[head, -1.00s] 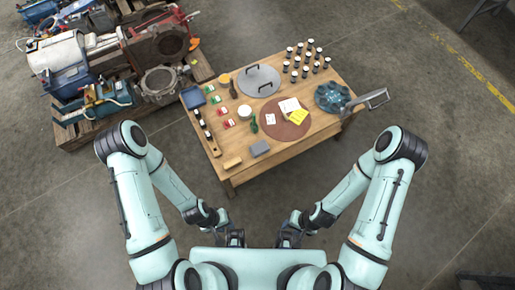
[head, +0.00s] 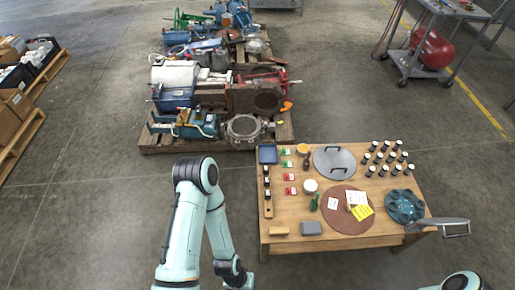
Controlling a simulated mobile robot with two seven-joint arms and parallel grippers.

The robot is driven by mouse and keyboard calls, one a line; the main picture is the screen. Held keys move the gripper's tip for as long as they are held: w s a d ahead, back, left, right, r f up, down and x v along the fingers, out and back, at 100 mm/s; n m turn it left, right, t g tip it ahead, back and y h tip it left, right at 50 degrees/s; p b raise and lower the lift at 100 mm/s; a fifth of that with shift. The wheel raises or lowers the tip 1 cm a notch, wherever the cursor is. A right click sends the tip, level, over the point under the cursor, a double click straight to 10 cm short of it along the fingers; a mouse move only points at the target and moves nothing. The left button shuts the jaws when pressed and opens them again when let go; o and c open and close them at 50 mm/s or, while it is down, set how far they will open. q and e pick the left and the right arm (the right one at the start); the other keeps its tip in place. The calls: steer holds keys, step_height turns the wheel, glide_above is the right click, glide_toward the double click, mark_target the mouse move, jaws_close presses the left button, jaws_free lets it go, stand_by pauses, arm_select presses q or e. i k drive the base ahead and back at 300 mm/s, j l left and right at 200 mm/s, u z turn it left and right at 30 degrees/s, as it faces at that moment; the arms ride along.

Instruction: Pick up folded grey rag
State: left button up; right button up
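The folded grey rag (head: 311,228) appears as a small grey block lying flat near the front edge of the wooden table (head: 285,240). It sits just right of a small tan block. My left gripper (head: 240,281) is low in the picture, in front of and left of the table, apart from the rag. It is small and partly cut by the lower edge, so its fingers are unclear. My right gripper is out of view; only a part of that arm shows at the bottom right.
The tan block (head: 279,231), a brown round mat (head: 335,222) with cards, a green bottle (head: 314,202) and a blue-grey round fixture (head: 404,206) are on the table. A pallet of machinery (head: 160,143) stands behind. Open floor lies left of the table.

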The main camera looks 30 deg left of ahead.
mark_target(310, 227)
steer(key=i+l, duration=0.75)
steer(key=z, duration=0.05)
